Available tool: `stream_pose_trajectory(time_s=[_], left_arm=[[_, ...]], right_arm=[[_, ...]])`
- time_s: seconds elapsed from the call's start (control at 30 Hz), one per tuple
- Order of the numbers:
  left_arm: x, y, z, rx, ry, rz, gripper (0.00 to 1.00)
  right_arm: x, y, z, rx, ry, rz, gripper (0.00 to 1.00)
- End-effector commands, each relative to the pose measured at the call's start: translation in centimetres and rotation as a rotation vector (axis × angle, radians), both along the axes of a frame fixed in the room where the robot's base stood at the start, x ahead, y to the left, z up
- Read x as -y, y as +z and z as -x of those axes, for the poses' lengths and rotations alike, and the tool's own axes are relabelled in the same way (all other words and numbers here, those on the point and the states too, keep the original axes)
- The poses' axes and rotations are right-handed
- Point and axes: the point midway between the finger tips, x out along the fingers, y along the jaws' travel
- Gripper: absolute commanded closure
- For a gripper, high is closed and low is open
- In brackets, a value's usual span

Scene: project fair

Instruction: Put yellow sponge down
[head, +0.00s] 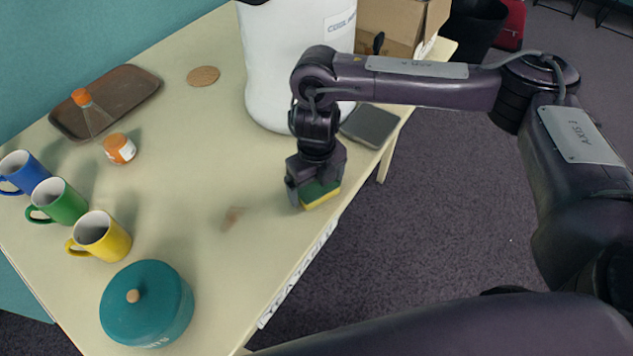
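The yellow sponge (323,199) has a green upper layer and a yellow lower layer. It is at the table's right edge in the head view. My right gripper (316,190) points down and is shut on the sponge, with its fingers on either side of it. The sponge is at or just above the tabletop; I cannot tell whether it touches. My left gripper is not in view.
A white cooler (290,60) stands behind the gripper, beside a dark flat box (371,126). Blue (24,172), green (60,203) and yellow (103,238) mugs and a teal pot (146,305) stand left. A brown stain (232,218) marks the otherwise clear table middle (200,190).

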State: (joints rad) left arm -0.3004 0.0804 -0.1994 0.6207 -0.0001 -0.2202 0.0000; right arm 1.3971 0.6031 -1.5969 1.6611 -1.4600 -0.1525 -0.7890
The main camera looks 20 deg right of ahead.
Motion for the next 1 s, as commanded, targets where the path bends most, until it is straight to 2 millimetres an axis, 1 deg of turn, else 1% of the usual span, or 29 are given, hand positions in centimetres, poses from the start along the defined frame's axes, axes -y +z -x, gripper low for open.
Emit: stream_pose_trajectory(time_s=[0.27, 0.4, 0.47, 0.57, 0.8, 1.0], left_arm=[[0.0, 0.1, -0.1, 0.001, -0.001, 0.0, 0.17], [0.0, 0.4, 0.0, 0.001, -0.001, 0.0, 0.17], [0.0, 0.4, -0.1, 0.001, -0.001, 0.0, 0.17], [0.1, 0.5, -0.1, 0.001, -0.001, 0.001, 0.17], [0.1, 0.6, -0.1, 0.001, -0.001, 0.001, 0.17], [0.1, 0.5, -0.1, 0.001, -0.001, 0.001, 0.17]], right_arm=[[0.0, 0.1, 0.0, 0.0, 0.0, 0.0, 0.0], [0.0, 1.1, -0.1, 0.004, 0.0, 0.0, 0.0], [0.0, 1.9, -0.2, 0.005, 0.002, 0.0, 0.0], [0.0, 3.7, -0.2, 0.008, 0.001, 0.001, 0.0], [0.0, 8.5, -0.2, 0.008, 0.002, 0.001, 0.0], [0.0, 11.3, -0.1, 0.004, 0.001, 0.0, 0.0]])
